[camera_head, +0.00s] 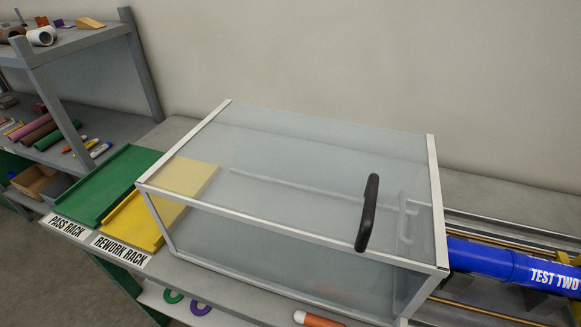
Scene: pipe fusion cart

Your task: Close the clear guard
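The clear guard (300,240) is a box of see-through panels in a pale metal frame, at the middle of the head view. It stands on the grey bench, with its front wall and top facing me. A black bar handle (368,213) is on its right part. The blue pipe (515,268) marked TEST TWO lies to the right, and its left end meets or passes behind the guard's right edge; I cannot tell which. Most of the pipe is outside the guard. My gripper is not in view.
The green PASS RACK (105,185) and yellow REWORK RACK (130,224) lie left of the guard, the yellow one partly behind its panel. Metal rails (510,230) run to the right. A grey shelf (85,40) with pipe pieces stands at left. An orange, white-tipped object (318,319) is at the bottom edge.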

